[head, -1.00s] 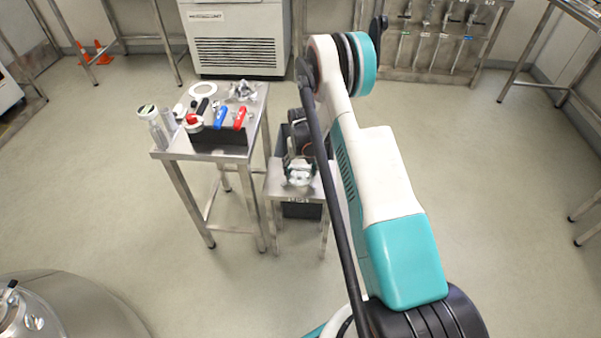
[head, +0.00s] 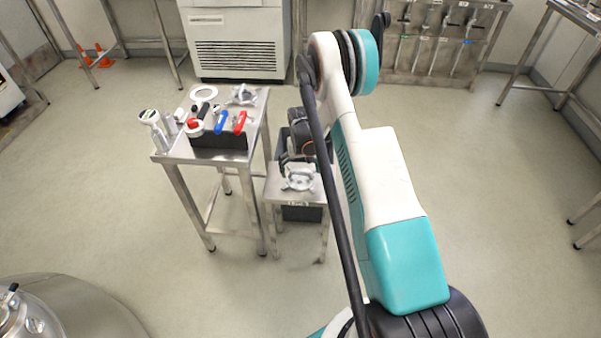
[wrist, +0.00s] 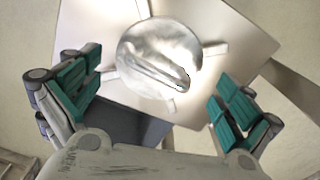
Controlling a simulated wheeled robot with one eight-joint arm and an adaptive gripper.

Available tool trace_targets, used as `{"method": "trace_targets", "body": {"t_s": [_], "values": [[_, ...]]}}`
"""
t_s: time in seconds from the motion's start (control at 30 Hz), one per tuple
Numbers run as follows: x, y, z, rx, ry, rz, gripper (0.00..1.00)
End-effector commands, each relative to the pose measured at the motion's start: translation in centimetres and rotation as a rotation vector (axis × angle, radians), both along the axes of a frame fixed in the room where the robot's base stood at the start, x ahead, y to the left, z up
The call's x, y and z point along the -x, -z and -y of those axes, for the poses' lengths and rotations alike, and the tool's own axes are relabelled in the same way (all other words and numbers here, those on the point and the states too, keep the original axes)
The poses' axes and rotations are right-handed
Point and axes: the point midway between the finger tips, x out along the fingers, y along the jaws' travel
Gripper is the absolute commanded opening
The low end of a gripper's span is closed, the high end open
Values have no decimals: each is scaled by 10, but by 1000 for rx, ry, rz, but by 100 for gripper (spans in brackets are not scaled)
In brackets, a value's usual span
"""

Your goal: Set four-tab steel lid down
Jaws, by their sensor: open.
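The four-tab steel lid (head: 299,177) lies on the small low steel table (head: 282,193) in the head view. In the wrist view the lid (wrist: 160,60) is a round shiny disc with a raised bar handle and tabs at its rim, resting on the bare table top (wrist: 225,25). My gripper (wrist: 158,95) is open, its teal-padded fingers spread wide to either side of the lid and apart from it. In the head view my gripper (head: 298,158) is just behind and above the lid, partly hidden by my arm.
A taller steel table (head: 177,152) stands to the left, holding a dark bin (head: 218,143) with red and blue handled items, a white ring (head: 204,92), bottles and another metal fitting (head: 242,94). A rounded steel vessel (head: 75,305) is at lower left. Open floor lies around.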

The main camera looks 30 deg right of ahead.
Motion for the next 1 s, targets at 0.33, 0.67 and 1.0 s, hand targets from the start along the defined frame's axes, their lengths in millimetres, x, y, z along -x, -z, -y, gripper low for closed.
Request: {"method": "trace_targets", "body": {"t_s": [0.33,0.67,1.0], "values": [[0,-73,0,0,0,0,99],[-1,-107,-3,3,-5,8,99],[12,-227,-40,29,-64,107,99]]}}
